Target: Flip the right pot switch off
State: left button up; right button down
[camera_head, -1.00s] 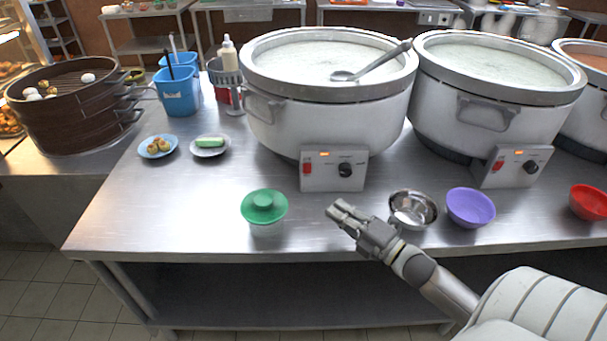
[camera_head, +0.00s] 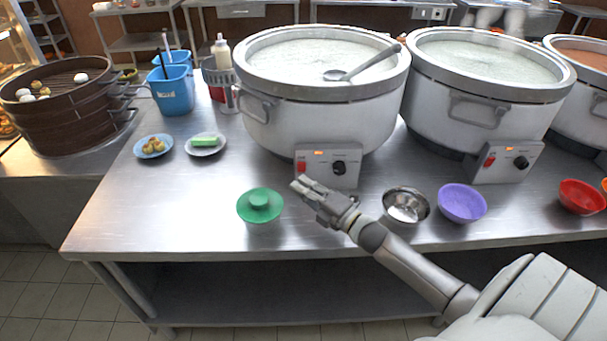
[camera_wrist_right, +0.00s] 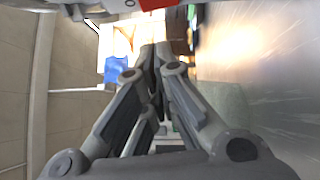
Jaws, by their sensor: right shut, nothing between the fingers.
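The middle pot (camera_head: 330,115) is a large white stockpot of congee with a control box (camera_head: 328,180) on its front, carrying a red switch (camera_head: 301,166), a lit orange indicator and a black knob (camera_head: 339,168). The pot to its right (camera_head: 485,100) has a similar box with a red switch (camera_head: 489,161) and knob (camera_head: 521,162). My right gripper (camera_head: 298,184) is shut and empty, its tips just in front of and below the middle pot's switch. Contact cannot be told. In the wrist view, the shut fingers (camera_wrist_right: 153,60) point toward a red part at the top edge. My left gripper is out of view.
A metal bowl (camera_head: 406,205) and purple bowl (camera_head: 462,203) stand to the right, near my forearm. A ladle (camera_head: 365,62) lies across the middle pot. The front left of the steel table (camera_head: 150,215) is clear.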

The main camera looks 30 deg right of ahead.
aim_at(302, 168)
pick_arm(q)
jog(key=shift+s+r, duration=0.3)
pick_arm(e)
jog(key=w+d, duration=0.2)
jog(key=w, duration=0.1)
jog(key=shift+r, duration=0.2)
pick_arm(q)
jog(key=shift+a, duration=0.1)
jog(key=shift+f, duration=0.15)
pick_arm(e)
jog(key=shift+w+d+r, duration=0.2)
